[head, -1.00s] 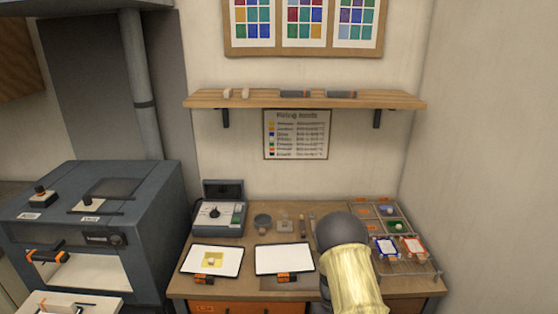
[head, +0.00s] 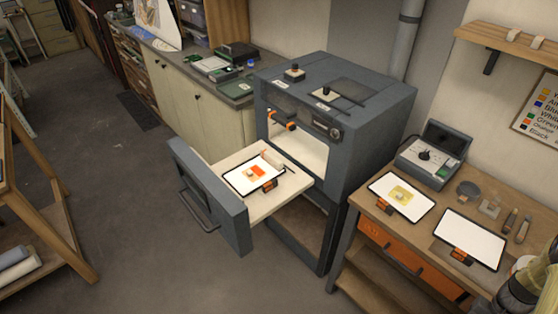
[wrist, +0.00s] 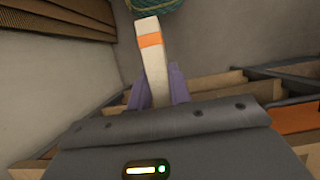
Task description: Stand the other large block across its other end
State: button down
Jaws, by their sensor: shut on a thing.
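In the wrist view, my gripper (wrist: 158,92) has purple fingers shut on a long cream block (wrist: 152,62) with an orange band near its far end. The held block points away from the wrist. In the head view, an open drawer (head: 218,158) of the grey kiln holds a white sheet (head: 240,181) with an orange patch (head: 257,171). A pale block (head: 272,159) lies at the sheet's far right end, and a small pale piece (head: 250,174) sits near its middle.
The grey kiln (head: 345,100) stands behind the drawer. The bench (head: 365,205) at right holds two white sheets (head: 402,190) (head: 470,240) and a grey device (head: 428,160). Floor left of the drawer is clear.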

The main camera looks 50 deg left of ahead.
jog(key=shift+r+p, duration=0.85)
jog(key=shift+r, duration=0.7)
notch_tip(320, 180, down, 5)
jog(key=b, duration=0.3)
jog(key=shift+f, duration=0.15)
jog(key=shift+d, duration=0.1)
dwell(0.5)
